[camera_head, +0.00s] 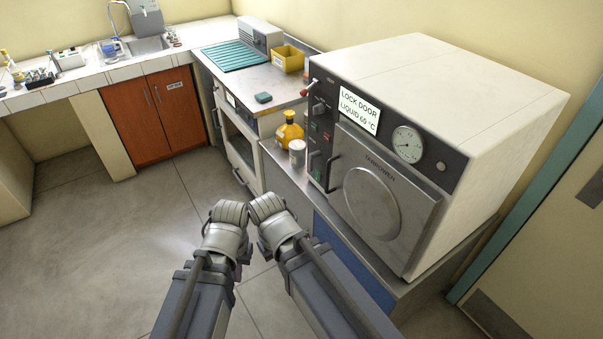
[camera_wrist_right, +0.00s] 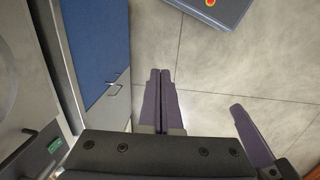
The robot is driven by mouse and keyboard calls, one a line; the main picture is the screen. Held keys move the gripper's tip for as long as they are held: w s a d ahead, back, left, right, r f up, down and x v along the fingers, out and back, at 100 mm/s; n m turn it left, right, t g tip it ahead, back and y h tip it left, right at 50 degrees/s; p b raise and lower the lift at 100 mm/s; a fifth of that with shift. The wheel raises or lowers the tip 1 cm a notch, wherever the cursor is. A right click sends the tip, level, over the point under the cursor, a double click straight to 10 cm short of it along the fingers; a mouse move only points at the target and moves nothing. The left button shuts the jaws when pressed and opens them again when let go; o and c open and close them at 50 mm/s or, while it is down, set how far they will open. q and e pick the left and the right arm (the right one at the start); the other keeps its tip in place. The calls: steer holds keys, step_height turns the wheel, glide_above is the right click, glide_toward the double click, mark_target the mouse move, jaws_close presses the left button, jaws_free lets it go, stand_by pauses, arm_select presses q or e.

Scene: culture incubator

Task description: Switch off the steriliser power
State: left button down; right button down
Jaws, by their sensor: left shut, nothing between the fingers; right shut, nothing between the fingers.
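The steriliser (camera_head: 480,110) is a large white box on the right-hand bench in the head view. Its round metal door (camera_head: 372,203) looks shut. A screen (camera_head: 360,110) reads "LOCK DOOR LIQUID 60 °C", beside a dial gauge (camera_head: 407,144). The dark left control strip carries a red-tipped lever, knobs, small red marks and a green-marked switch (camera_head: 316,175); I cannot read its position. The green mark also shows in the right wrist view (camera_wrist_right: 54,145). My left gripper (camera_head: 230,212) is shut, in front of the bench, apart from the steriliser. My right gripper (camera_wrist_right: 160,74) is shut and empty, pointing over the floor.
An amber bottle (camera_head: 289,131) and a white jar (camera_head: 297,152) stand left of the control strip. A yellow bin (camera_head: 288,58) and a teal mat (camera_head: 235,56) lie further back. A blue cabinet front (camera_wrist_right: 95,45) is below the steriliser. The floor before the bench is clear.

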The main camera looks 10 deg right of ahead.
arm_select(q)
steer(key=shift+w+a, duration=0.1)
steer(key=shift+w, duration=0.25)
arm_select(e)
steer(key=shift+w+a, duration=0.1)
steer(key=shift+w, duration=0.3)
